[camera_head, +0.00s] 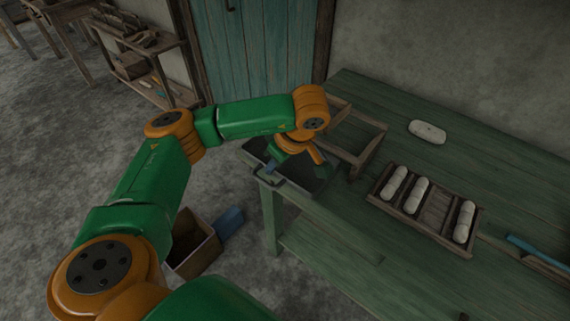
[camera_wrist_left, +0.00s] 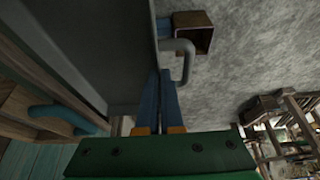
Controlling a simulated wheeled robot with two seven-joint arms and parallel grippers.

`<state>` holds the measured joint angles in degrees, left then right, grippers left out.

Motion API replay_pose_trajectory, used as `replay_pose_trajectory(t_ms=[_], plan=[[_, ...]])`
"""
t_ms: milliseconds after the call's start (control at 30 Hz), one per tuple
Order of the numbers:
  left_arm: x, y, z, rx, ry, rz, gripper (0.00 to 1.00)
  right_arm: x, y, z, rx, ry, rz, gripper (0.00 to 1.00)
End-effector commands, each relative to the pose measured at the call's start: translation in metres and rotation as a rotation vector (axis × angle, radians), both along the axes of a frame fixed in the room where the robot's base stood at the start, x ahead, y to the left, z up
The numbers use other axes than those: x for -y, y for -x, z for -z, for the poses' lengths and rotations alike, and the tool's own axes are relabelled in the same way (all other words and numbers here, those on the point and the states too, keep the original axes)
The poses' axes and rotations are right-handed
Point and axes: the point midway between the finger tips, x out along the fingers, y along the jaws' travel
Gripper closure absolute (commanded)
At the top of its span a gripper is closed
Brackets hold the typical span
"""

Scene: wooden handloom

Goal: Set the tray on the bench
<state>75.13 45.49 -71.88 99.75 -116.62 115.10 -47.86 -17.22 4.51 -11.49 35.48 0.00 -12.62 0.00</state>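A dark grey tray (camera_head: 314,178) with a raised rim and a grey loop handle is at the left end of the green bench (camera_head: 350,218). It overlaps the bench corner, and I cannot tell whether it rests on the bench. The tray fills the upper left of the left wrist view (camera_wrist_left: 120,45), with its handle (camera_wrist_left: 186,62) on the right. My left gripper (camera_head: 270,168) is at the tray's near rim. Its blue fingers (camera_wrist_left: 161,82) are close together, seemingly shut on the rim beside the handle. My right gripper is not in view.
On the bench are an open wooden frame (camera_head: 366,158) just behind the tray, a pale oblong block (camera_head: 427,131) and a divided wooden box (camera_head: 411,232) with pale rolls. A blue-handled tool (camera_head: 535,249) lies right. A wooden crate (camera_head: 192,266) stands on the floor.

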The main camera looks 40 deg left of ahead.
Motion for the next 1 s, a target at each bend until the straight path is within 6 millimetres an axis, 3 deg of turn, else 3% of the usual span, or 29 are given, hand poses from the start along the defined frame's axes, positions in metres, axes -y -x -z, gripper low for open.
replay_pose_trajectory(t_ms=[133, 367, 533, 867, 1000], plan=[[0.002, -0.023, 0.000, 0.000, 0.001, -0.002, 1.00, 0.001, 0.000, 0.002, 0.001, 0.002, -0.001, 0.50], [0.003, -0.041, 0.003, -0.005, 0.000, -0.002, 1.00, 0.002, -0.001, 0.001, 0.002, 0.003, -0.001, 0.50], [0.002, -0.039, 0.033, -0.005, -0.002, -0.002, 1.00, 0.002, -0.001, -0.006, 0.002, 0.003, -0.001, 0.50], [0.002, -0.040, 0.039, -0.001, -0.002, -0.002, 1.00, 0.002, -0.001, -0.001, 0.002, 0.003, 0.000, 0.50], [0.002, -0.040, 0.038, -0.001, -0.002, -0.002, 0.67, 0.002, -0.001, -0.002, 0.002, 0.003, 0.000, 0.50]])
